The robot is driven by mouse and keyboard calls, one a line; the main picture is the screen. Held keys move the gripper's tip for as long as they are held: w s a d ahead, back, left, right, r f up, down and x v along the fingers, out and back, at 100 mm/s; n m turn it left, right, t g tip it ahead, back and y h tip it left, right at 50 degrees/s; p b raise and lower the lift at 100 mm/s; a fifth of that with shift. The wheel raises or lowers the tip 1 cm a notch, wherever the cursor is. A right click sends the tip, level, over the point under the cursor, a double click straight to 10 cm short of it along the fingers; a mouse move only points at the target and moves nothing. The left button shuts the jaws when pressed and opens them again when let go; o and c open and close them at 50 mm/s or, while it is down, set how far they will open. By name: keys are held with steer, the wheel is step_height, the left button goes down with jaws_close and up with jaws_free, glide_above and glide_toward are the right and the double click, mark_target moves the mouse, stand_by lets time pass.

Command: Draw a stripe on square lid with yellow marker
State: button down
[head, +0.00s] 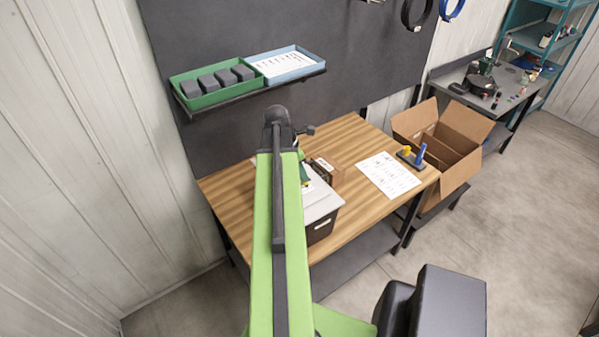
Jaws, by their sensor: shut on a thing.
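A black box (321,228) with a pale grey square lid (322,207) stands on the wooden table, right of my green arm. My arm covers the lid's left part. My gripper (305,176) is mostly hidden behind my arm, above the back part of the lid. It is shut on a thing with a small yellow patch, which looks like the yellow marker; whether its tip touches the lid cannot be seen. A black marker holder (411,160) at the table's right holds an upright blue marker (421,152) and a short yellow piece (406,150).
A small cardboard box (328,170) sits behind the lid. A printed sheet (388,176) lies on the wooden table (352,140). A large open carton (440,143) stands beyond the right edge. A wall shelf holds a green tray (188,99) and a blue tray (312,60).

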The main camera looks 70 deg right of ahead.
mark_target(306, 184)
steer(key=shift+s+f+b, duration=0.15)
steer(key=shift+f+b, duration=2.4)
steer(key=shift+f, duration=0.25)
steer(key=shift+f+b, duration=0.4)
steer(key=shift+s+d, duration=0.4)
steer(key=shift+d, duration=0.25)
steer(key=shift+s+d, duration=0.1)
steer(key=shift+s, duration=0.05)
steer(key=shift+d, duration=0.1)
steer(key=shift+s+d, duration=0.15)
steer(key=shift+d, duration=0.15)
steer(key=shift+s+d, duration=0.2)
steer(key=shift+d, duration=0.05)
stand_by(0.4)
steer(key=shift+s+d, duration=0.15)
